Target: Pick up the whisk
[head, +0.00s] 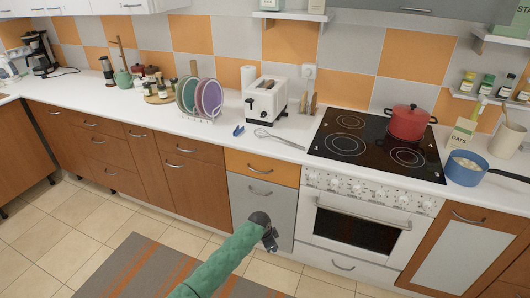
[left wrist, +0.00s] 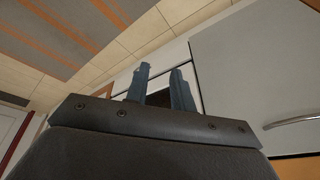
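The whisk (head: 280,139) lies flat on the white counter in the head view, in front of the white toaster (head: 265,99) and left of the black cooktop. Its wire end points left and its handle points right, towards the cooktop. My left gripper (head: 271,241) is in front of the grey cabinet front, well below the counter top and apart from the whisk. In the left wrist view the two fingers of this gripper (left wrist: 161,88) stand apart with nothing between them. The whisk does not show in the left wrist view. My right gripper is in neither view.
A small blue object (head: 238,130) lies left of the whisk. A plate rack (head: 200,99) stands further left. A red pot (head: 408,123) is on the cooktop (head: 370,145), and a blue saucepan (head: 466,170) is at the right. The counter edge overhangs drawers with handles.

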